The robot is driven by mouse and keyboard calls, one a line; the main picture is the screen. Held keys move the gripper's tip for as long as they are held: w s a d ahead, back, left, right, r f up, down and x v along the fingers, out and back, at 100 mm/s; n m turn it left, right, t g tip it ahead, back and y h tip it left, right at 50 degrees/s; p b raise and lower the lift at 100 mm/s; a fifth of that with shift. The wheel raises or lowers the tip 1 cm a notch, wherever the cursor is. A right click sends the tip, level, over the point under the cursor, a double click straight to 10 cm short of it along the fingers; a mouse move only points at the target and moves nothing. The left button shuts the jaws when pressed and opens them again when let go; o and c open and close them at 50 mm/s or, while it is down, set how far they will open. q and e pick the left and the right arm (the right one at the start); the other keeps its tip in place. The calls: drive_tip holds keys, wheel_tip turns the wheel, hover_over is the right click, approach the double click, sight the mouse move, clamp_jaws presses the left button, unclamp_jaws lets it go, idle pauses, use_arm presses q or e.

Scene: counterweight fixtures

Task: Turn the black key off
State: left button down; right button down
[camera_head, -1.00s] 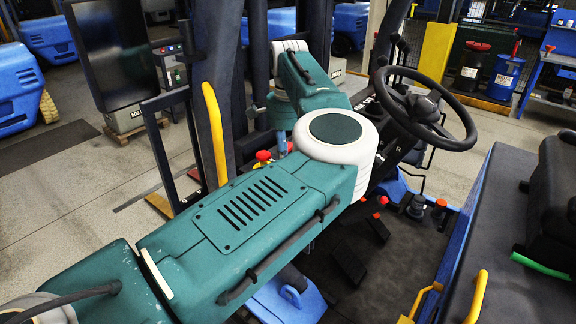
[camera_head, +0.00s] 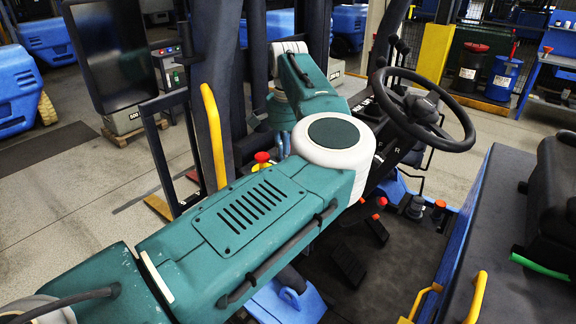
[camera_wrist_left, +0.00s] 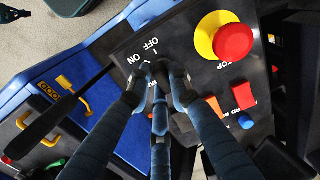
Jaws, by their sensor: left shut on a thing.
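In the left wrist view, the blue-black fingers of my left gripper (camera_wrist_left: 158,75) are closed together at the key switch, right beside the white "OFF", "I" and "ON" marks on the black panel (camera_wrist_left: 185,28). They are shut on the black key, which is mostly hidden between the fingertips; its exact angle cannot be told. In the head view my teal left arm reaches across the cab from the lower left, and it hides the key. My right gripper is in neither view.
A red stop button (camera_wrist_left: 234,42) on a yellow collar stands close to the fingers. Red and orange rocker switches (camera_wrist_left: 243,96) and a blue button (camera_wrist_left: 246,121) sit below it. A steering wheel (camera_head: 422,105), yellow handrail (camera_head: 214,135) and black seat (camera_head: 555,190) surround the arm.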

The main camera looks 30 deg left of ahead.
use_arm(q)
drive_tip(key=shift+w+a+r, duration=0.1)
drive_tip(key=shift+w+r, duration=0.05)
drive_tip(key=shift+r, duration=0.1)
drive_tip(key=c, duration=1.7)
unclamp_jaws()
drive_tip(key=shift+o, duration=0.7)
drive_tip(key=shift+f, duration=0.1)
wheel_tip(320, 180, up, 12)
